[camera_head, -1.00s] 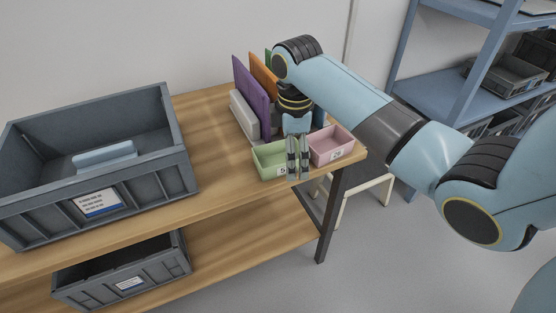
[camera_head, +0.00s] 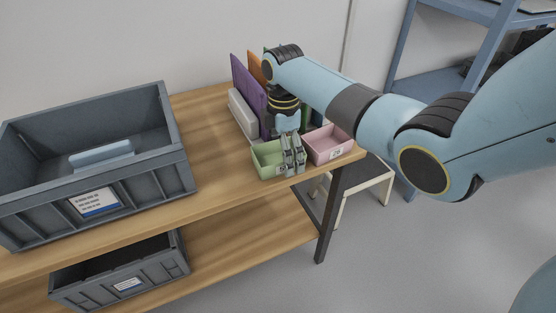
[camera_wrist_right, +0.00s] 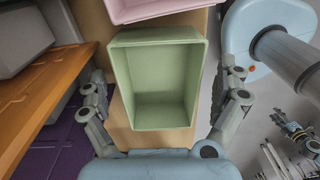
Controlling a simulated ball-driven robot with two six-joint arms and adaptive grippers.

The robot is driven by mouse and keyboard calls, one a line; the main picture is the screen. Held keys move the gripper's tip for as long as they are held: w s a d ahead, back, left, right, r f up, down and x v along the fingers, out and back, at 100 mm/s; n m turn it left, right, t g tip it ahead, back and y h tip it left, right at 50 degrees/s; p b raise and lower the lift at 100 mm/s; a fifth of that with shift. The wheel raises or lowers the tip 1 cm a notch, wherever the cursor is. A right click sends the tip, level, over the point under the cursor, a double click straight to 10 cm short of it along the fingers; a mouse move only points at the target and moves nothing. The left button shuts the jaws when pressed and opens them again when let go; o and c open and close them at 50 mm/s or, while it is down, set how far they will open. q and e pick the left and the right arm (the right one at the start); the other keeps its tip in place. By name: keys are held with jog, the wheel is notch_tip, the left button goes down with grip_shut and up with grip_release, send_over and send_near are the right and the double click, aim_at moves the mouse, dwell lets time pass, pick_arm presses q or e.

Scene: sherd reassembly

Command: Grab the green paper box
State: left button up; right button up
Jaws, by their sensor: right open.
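The green paper box (camera_head: 264,162) is a small open-topped tray on the wooden table near its front right edge. It also shows in the right wrist view (camera_wrist_right: 158,95), empty, between the two fingers. My right gripper (camera_head: 292,168) is above it, and its fingers cover the box's right part in the head view. In the right wrist view the right gripper (camera_wrist_right: 166,100) is open, with one finger on each side of the box. I cannot tell whether the fingers touch its walls. My left gripper is not in view.
A pink box (camera_head: 326,146) stands just right of the green one. Purple (camera_head: 247,88) and orange (camera_head: 256,66) upright panels and a white block (camera_head: 241,114) are behind. A large grey crate (camera_head: 178,168) is at left. The table between is clear.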

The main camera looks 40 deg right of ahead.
jog(key=shift+f, duration=0.25)
dwell(0.7)
jog(key=shift+c, duration=0.4)
jog(key=c, duration=1)
